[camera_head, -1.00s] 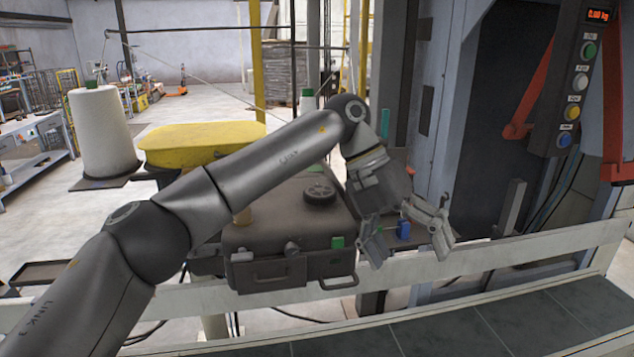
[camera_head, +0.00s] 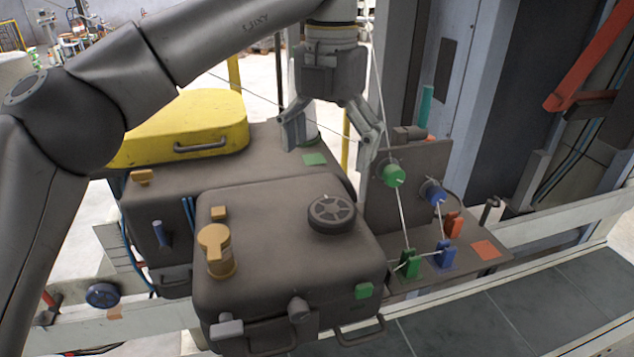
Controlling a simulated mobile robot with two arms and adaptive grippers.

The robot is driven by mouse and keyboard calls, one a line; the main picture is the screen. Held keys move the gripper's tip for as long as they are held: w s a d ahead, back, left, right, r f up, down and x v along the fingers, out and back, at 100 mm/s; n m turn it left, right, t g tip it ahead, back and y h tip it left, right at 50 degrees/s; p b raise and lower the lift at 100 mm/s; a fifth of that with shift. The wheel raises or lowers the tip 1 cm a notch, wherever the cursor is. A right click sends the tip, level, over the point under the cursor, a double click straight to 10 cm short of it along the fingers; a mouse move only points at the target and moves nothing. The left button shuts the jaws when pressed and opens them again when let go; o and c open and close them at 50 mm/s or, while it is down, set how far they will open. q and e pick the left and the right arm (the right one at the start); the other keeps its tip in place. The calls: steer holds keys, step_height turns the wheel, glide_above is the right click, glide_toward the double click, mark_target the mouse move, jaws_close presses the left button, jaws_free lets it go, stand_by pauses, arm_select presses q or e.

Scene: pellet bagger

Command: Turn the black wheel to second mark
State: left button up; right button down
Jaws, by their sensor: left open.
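The black wheel (camera_head: 332,213) is a spoked disc lying flat on top of a dark brown machine housing (camera_head: 285,255), near its back right corner. No marks around the wheel can be made out. My left gripper (camera_head: 328,150) points down with its two fingers spread wide. It appears above and behind the wheel in the picture, apart from it, and holds nothing. My right gripper is not in view.
A yellow cover (camera_head: 182,128) is behind. To the right, a panel (camera_head: 412,200) carries green and blue knobs and strings. A pale rail and dark conveyor (camera_head: 520,300) run in front.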

mark_target(330, 211)
arm_select(q)
steer(key=shift+s+d+f, duration=0.3)
steer(key=shift+s+f, duration=0.6)
step_height(330, 211, down, 3)
steer(key=shift+f+p, duration=0.1)
steer(key=shift+p, duration=0.25)
steer(key=f, duration=0.3)
steer(key=shift+w+a+p, duration=0.15)
steer(key=shift+w+p, duration=0.15)
steer(key=shift+w, duration=0.05)
steer(key=shift+s+f, duration=0.15)
steer(key=shift+f, duration=0.95)
steer(key=shift+c, duration=2.1)
steer(key=c, duration=0.5)
steer(key=shift+c, duration=0.4)
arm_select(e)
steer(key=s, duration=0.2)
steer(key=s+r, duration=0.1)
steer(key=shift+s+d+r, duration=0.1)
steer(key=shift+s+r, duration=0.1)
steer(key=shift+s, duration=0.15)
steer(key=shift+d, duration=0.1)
